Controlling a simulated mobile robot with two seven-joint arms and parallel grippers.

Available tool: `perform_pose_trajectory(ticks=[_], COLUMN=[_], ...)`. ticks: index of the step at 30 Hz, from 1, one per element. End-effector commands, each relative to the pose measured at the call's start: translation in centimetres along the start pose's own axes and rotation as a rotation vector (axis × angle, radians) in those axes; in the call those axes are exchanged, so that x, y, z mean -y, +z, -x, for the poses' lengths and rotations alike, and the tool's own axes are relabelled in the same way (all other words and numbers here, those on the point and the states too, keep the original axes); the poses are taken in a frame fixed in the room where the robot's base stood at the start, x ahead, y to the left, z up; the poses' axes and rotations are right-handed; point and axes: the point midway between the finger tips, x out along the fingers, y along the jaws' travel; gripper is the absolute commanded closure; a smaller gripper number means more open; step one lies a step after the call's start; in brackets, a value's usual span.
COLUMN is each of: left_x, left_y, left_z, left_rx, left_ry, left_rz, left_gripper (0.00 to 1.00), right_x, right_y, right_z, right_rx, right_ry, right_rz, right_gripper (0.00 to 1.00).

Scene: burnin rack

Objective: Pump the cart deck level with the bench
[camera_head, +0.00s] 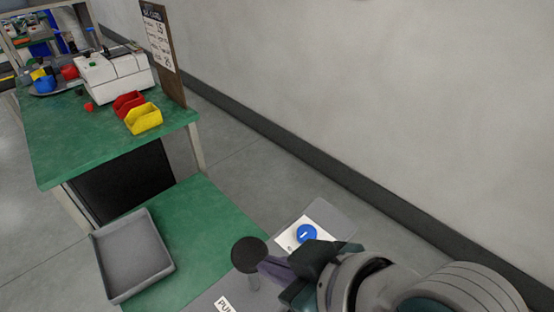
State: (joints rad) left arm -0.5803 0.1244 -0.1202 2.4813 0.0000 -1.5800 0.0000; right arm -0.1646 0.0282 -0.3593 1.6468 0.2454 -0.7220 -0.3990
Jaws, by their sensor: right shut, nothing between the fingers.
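The cart deck (215,232) is a green surface at the bottom centre. It appears lower than the bench's green top (75,150), whose near side and dark front panel show above it. A grey tray (143,261) lies on the deck's left part. A dark round knob on a short grey stem (249,254) stands by the deck's right edge, near a partly cut-off label that starts "PU" (224,304). My right gripper (270,267) is shut and empty, its fingertips right beside the knob; I cannot tell whether they touch. My left gripper is out of view.
A white card with a blue disc (306,233) lies on a grey plate right of the knob. The bench holds red (128,104) and yellow (144,118) bins, a white machine (115,75) and an upright board (160,50). A grey wall runs along the right; floor is clear on the left.

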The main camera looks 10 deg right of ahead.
Motion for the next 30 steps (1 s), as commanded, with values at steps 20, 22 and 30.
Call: perform_pose_trajectory(ticks=[20, 22, 30], left_x=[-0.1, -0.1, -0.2], left_y=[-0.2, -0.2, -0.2], left_z=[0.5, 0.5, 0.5], left_rx=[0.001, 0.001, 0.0], left_ry=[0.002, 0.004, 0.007], left_rz=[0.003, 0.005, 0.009], left_gripper=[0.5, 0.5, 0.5], right_x=[0.0, 0.0, 0.0], right_y=[-0.2, -0.2, -0.2], right_z=[5.3, 5.3, 5.3], right_rx=[-0.006, -0.006, -0.006], right_ry=[0.0, 0.0, 0.0], right_rz=[0.0, 0.0, 0.0], right_gripper=[1.0, 1.0, 1.0])
